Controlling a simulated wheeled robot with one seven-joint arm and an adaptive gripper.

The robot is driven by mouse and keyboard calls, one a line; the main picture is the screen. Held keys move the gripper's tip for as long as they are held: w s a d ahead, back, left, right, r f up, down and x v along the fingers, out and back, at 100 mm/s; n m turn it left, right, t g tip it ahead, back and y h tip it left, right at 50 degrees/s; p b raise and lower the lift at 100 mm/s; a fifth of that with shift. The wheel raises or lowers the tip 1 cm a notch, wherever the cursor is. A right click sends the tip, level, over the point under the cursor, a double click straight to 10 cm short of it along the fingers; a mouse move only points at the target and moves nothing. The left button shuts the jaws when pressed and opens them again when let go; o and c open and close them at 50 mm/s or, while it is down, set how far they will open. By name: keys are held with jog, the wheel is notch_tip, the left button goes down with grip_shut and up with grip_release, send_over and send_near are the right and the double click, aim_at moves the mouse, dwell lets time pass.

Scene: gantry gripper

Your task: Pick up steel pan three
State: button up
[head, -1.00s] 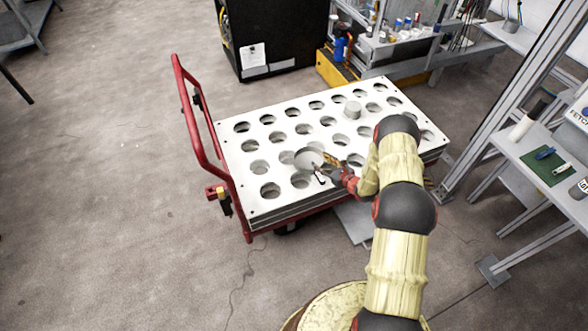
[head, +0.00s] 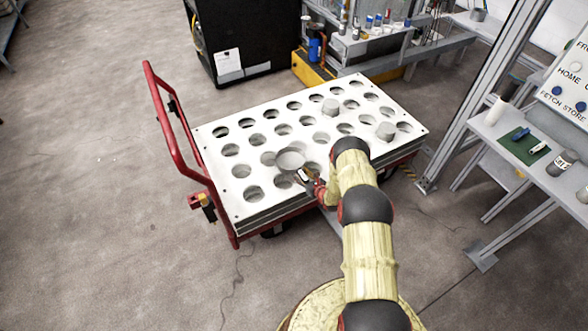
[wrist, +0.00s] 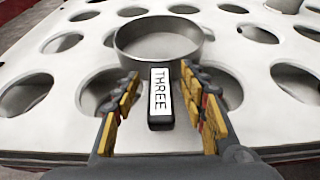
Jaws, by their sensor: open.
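The steel pan three (head: 290,159) is a round grey pan resting on the white perforated top of the cart. In the wrist view the pan (wrist: 158,40) has its short handle (wrist: 160,100), labelled "THREE", pointing toward me. My gripper (wrist: 165,85) is open, with one yellow-padded finger on each side of the handle and a gap on both sides. In the head view my gripper (head: 305,177) is at the pan's near right side. The handle is mostly hidden there by the gripper.
The cart top (head: 222,209) has rows of round holes and a red push handle (head: 165,110) on its left. Grey cylinders (head: 330,106) and (head: 386,131) stand in it. A bench with a HOME/FETCH/STORE panel (head: 566,80) is at right. Floor at left is clear.

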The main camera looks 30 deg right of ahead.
jog(key=shift+w+f, duration=0.15)
jog(key=shift+w, duration=0.25)
jog(key=shift+c, duration=0.5)
grip_shut()
